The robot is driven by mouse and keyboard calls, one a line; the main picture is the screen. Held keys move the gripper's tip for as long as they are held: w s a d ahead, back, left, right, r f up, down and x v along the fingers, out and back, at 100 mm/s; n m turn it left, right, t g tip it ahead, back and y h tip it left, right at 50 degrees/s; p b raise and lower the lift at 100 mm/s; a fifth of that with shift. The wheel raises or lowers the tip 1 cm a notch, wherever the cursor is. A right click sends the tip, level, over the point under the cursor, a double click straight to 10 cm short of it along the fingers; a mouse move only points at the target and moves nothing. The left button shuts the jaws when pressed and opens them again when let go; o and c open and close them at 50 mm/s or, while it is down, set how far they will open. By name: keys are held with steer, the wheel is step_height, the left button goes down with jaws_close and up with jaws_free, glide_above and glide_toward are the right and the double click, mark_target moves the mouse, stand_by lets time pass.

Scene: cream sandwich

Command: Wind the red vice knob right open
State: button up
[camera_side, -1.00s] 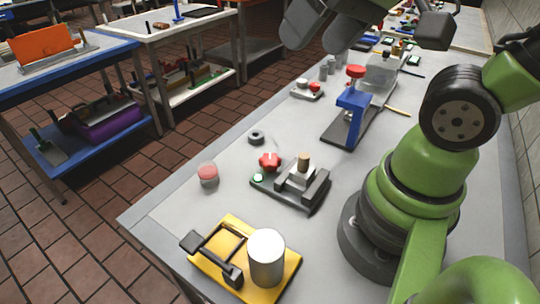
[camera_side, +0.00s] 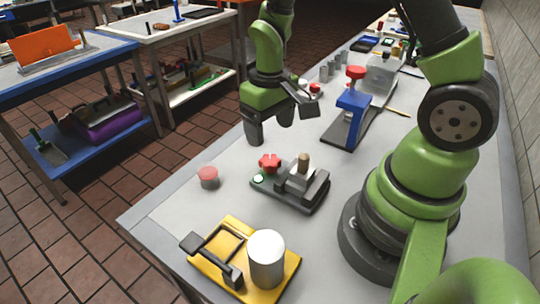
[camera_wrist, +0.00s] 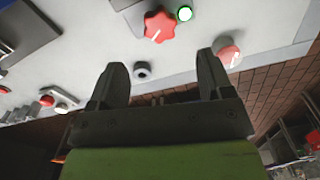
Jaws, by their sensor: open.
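The red star-shaped vice knob (camera_side: 269,163) sits at the left end of the small grey vice (camera_side: 316,190). A tan cylinder (camera_side: 304,160) stands upright at the vice's jaws. A lit green-white lamp (camera_side: 258,179) is beside the knob. My gripper (camera_side: 284,122) is open and empty, above and behind the knob, apart from it. In the wrist view, the knob (camera_wrist: 160,27) with a white pointer line lies beyond the fingertips (camera_wrist: 162,64), near the top edge. The lamp (camera_wrist: 185,13) shows at its right. Most of the vice is out of that view.
A red-topped cylinder (camera_side: 208,177) stands left of the vice. A yellow fixture (camera_side: 222,262) with a pale cylinder (camera_side: 267,258) is in front. A blue press (camera_side: 350,118) stands behind right. A dark ring (camera_wrist: 142,70) lies between my fingers in the wrist view.

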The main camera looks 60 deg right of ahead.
mark_target(270, 159)
step_height(270, 159, down, 8)
stand_by(0.4)
steer(key=c, duration=0.9)
